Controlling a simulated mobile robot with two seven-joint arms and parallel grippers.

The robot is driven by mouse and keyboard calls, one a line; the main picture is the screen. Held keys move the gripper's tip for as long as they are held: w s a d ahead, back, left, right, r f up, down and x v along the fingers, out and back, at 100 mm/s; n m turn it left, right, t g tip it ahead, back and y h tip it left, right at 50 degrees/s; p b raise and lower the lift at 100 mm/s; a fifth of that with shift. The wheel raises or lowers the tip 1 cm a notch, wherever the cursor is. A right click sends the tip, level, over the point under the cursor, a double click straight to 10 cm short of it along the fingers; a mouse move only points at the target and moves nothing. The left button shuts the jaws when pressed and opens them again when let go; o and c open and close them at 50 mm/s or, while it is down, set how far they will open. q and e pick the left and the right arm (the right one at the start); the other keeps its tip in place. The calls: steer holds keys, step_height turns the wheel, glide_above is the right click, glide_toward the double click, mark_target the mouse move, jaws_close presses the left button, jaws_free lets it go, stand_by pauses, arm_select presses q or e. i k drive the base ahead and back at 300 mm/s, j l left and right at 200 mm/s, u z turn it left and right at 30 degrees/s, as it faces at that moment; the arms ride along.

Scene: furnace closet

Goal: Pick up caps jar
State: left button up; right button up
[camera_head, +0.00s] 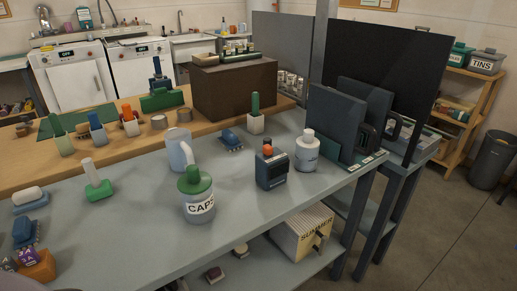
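The caps jar (198,207) stands upright on the grey-blue table (135,228), near the table's front edge. It has a grey body with a white label reading "CAPS" and a green lid (194,180) with a knob. Neither my left nor my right gripper shows in the head view. Nothing covers the front of the jar.
A pale blue jug (179,150) stands close behind the jar. A dark blue device with an orange knob (271,167) and a white-capped bottle (307,151) stand to the right. A green-based stamp (97,183) is at left. The table's left middle is clear.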

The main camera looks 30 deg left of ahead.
mark_target(199, 209)
steer(key=j+u, duration=0.1)
steer(key=u, duration=0.25)
steer(key=k+j+u, duration=0.1)
steer(key=u, duration=0.25)
steer(key=j+u, duration=0.15)
steer(key=u, duration=0.2)
steer(key=l, duration=0.2)
